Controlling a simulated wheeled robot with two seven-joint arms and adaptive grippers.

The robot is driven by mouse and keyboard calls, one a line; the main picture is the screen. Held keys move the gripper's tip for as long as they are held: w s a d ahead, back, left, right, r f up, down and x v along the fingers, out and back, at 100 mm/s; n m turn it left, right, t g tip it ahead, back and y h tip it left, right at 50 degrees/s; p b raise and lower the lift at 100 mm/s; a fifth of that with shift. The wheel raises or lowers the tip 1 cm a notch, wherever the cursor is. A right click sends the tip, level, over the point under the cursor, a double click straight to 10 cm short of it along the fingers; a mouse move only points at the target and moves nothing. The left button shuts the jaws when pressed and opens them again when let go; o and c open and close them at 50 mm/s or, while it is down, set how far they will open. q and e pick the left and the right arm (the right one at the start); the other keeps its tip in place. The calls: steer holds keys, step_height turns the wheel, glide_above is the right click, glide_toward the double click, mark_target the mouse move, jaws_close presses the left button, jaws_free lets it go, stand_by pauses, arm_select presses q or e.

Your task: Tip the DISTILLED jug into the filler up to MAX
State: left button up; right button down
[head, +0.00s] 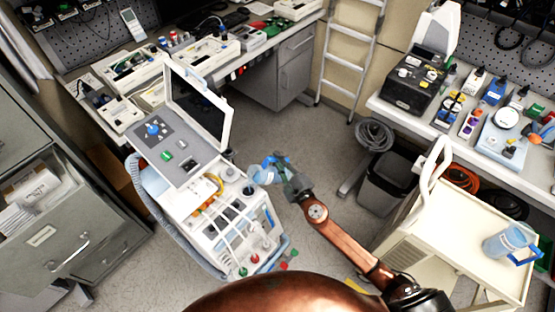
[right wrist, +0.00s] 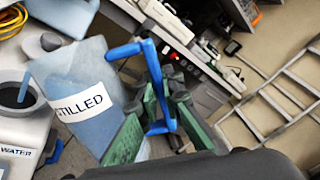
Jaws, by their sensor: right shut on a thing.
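The DISTILLED jug (right wrist: 85,95) is pale blue and translucent, with a white label partly cut off in the right wrist view and a blue handle. In the head view the jug (head: 262,175) is held above the right side of the grey machine. My right gripper (head: 285,178) is shut on its handle; the green finger pads (right wrist: 160,105) close around it in the wrist view. The filler (right wrist: 18,95), a round dark opening with a blue piece inside and a WATER label below, is just left of the jug. I cannot make out a MAX mark or any flow. My left gripper is out of view.
The machine (head: 180,150) has a raised screen and hoses. A dark bin (head: 388,180) and a ladder (head: 348,60) stand behind my right arm. Open floor (head: 270,130) lies behind the machine.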

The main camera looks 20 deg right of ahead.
steer(key=shift+s+a+r+n+p, duration=0.1)
steer(key=shift+a+r+n+p, duration=0.3)
steer(key=shift+p, duration=0.3)
steer(key=shift+a+r+n+p, duration=0.15)
steer(key=shift+r+n+p, duration=0.25)
steer(key=shift+r+p, duration=0.25)
stand_by(0.5)
steer(key=shift+f, duration=0.1)
